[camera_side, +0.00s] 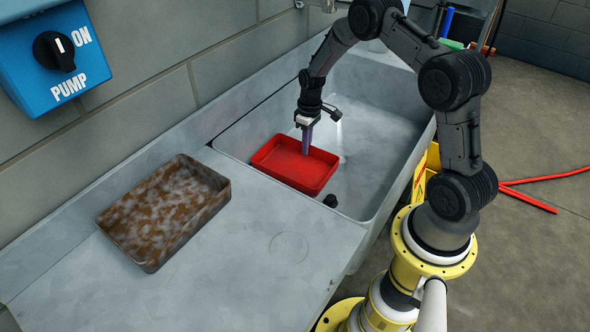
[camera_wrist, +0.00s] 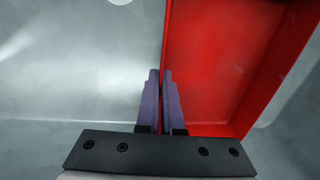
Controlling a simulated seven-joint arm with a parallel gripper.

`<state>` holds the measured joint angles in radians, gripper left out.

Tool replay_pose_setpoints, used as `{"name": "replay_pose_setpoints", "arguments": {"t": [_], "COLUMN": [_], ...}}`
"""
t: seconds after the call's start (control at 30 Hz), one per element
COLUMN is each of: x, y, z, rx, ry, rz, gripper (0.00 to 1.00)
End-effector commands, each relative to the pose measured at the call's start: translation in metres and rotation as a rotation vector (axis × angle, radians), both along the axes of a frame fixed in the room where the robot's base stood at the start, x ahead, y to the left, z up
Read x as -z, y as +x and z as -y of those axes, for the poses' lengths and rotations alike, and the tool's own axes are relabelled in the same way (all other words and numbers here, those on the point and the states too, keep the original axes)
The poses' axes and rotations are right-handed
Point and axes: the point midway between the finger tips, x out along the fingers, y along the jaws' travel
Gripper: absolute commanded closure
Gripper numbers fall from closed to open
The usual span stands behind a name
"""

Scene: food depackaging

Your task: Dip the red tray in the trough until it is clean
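The red tray (camera_side: 295,165) is inside the grey trough (camera_side: 375,118), near its left end, and looks about level. Its inside is plain bright red, with no brown residue visible in either view. In the wrist view the red tray (camera_wrist: 215,65) fills the right half. My gripper (camera_side: 306,150) points down at the tray's far right side. In the wrist view the purple fingers of my gripper (camera_wrist: 161,75) are close together, one on each side of the tray's wall, pinching it. Whether the tray's underside touches the trough floor is hidden.
A second tray (camera_side: 165,212), coated in brown and whitish grime, lies on the grey counter left of the trough. A blue pump switch box (camera_side: 52,50) is on the wall. A small dark round object (camera_side: 330,200) is beside the red tray. The trough's right part is free.

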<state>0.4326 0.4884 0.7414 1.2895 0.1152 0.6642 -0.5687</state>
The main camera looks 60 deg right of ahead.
Motion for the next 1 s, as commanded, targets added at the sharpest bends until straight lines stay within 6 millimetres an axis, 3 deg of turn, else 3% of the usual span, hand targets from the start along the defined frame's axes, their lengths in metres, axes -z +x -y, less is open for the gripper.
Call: {"name": "replay_pose_setpoints", "arguments": {"t": [1.0], "x": [-0.069], "y": [0.001], "z": [0.000], "rx": [-0.001], "ry": [-0.002], "rz": [0.003], "gripper": [1.00]}}
